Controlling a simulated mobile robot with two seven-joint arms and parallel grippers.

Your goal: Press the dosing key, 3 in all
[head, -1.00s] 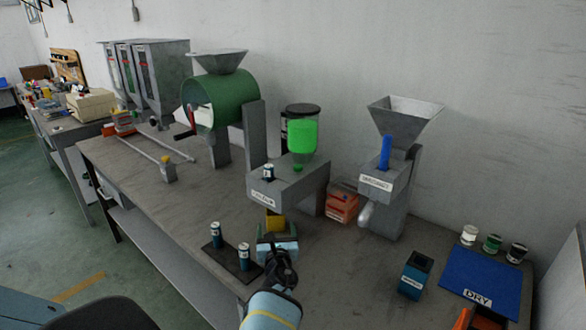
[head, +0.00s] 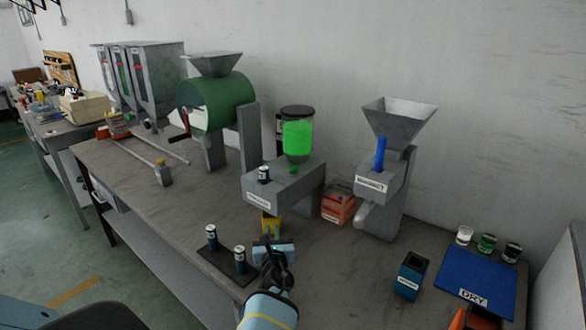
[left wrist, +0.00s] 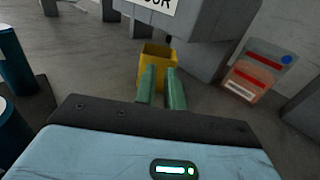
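The grey colour dispenser (head: 298,186) stands mid-table with a jar of green material (head: 298,138) on top. A yellow cup (head: 265,220) stands below the dispenser's front and also shows in the left wrist view (left wrist: 155,54). My left gripper (head: 273,231) is low in front of this cup. My right gripper is not in view.
A second grey dispenser (head: 398,190) with a hopper and blue stick (head: 380,153) stands to the right. A red box (head: 338,203) is between the dispensers. A black holder with two small cylinders (head: 228,262) lies left of my gripper. A dark blue bin (head: 411,276) and blue mat (head: 476,272) are right.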

